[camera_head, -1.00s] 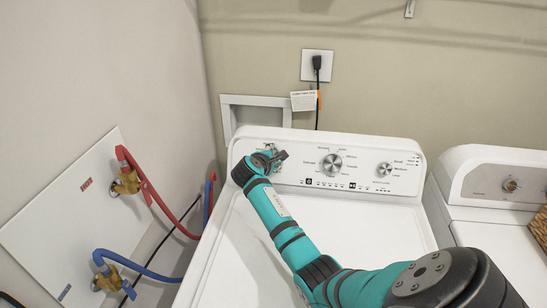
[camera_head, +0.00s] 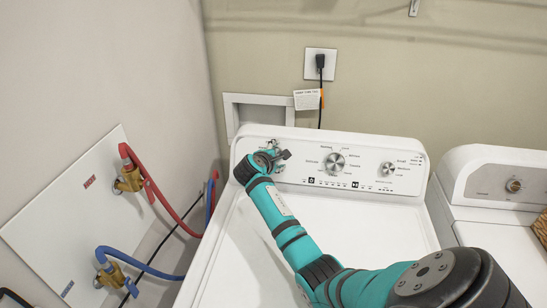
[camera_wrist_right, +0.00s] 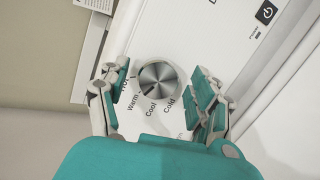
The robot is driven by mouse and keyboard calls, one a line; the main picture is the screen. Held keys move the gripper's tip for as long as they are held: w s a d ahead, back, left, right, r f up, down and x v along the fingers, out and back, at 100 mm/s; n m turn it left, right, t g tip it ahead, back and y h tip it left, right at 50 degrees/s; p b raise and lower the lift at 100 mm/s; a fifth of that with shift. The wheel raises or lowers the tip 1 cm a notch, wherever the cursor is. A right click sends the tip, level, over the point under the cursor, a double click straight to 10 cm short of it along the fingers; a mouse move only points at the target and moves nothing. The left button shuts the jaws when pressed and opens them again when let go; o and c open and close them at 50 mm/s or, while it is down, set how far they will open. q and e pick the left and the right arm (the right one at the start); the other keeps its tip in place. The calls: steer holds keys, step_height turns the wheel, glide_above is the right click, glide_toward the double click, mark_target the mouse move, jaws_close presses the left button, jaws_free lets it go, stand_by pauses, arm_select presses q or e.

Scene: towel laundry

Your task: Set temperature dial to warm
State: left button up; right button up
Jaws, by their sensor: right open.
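The temperature dial (camera_wrist_right: 158,85) is a round silver knob on the washer's white panel. In the right wrist view the labels Hot, Warm, Cool and Cold show around its lower side. A dark mark on the knob sits at its lower left, near the Warm and Cool labels; the exact setting is hard to tell. My right gripper (camera_wrist_right: 160,92) is open, with one finger on each side of the dial and gaps to it. In the head view my right gripper (camera_head: 270,158) is at the panel's left end and mostly hides the dial. My left gripper is not in view.
The washer panel also carries a large middle dial (camera_head: 334,163) and a smaller right dial (camera_head: 387,169). A second white machine (camera_head: 495,190) stands at right. Red (camera_head: 150,185) and blue (camera_head: 150,267) hoses run along the left wall.

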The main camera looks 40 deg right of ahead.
steer(key=v, duration=1.1)
steer(key=shift+s+a, duration=0.2)
steer(key=shift+a, duration=0.2)
steer(key=shift+r, duration=0.15)
